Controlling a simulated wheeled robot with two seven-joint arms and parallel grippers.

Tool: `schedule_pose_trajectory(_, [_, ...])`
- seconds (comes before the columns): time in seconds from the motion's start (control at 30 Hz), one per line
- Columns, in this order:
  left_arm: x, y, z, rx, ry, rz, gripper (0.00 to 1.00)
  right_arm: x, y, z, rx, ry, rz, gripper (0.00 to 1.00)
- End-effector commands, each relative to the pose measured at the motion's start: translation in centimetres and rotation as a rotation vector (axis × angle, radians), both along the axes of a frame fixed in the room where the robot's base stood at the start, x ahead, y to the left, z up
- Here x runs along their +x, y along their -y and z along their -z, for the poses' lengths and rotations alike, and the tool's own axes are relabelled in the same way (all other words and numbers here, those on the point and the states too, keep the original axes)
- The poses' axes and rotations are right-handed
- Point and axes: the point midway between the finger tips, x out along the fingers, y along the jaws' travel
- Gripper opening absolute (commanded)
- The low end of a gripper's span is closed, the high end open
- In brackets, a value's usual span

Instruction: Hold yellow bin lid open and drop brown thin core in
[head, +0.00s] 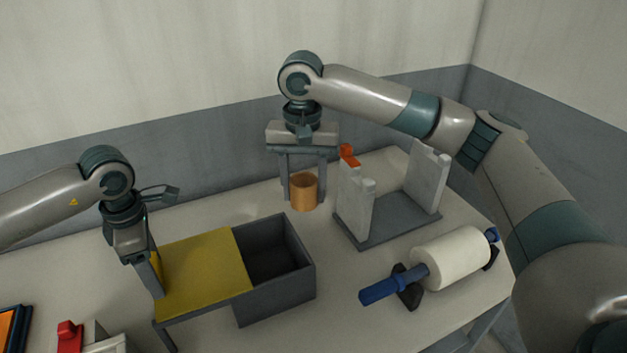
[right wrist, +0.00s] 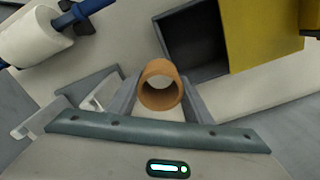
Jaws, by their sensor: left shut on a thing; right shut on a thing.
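The bin (head: 277,295) is a dark grey box with its right part uncovered, showing a dark interior. Its yellow lid (head: 200,268) lies over to the left, reaching well past the box. My left gripper (head: 154,284) is shut on the lid's left edge. My right gripper (head: 302,188) points down behind the bin, shut on the brown core (head: 305,193), a short, upright, hollow tube. I cannot tell whether the core touches the table. In the right wrist view the core (right wrist: 160,87) sits between the fingers, beside the open bin (right wrist: 193,62) and lid (right wrist: 258,35).
A grey stand with two uprights (head: 357,208) is close to the right of the core, with a small red-orange piece (head: 348,155) by it. A white roll on a blue rod (head: 452,259) lies at the right. A red-topped item (head: 70,334) is at lower left.

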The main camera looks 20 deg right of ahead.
Motion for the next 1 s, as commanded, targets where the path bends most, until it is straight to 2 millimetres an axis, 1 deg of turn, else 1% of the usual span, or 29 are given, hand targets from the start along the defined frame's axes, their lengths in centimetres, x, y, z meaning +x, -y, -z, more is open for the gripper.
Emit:
schedule_pose_trajectory(0.03, [0.3,-0.1,-0.3,-0.002,0.007,-0.004,0.36,0.0,-0.4,0.2,0.000,0.000,-0.002,0.24])
schedule_pose_trajectory(1.0, [0.3,-0.1,-0.4,-0.002,0.008,-0.004,0.36,0.0,-7.6,3.7,0.001,-0.001,-0.002,0.24])
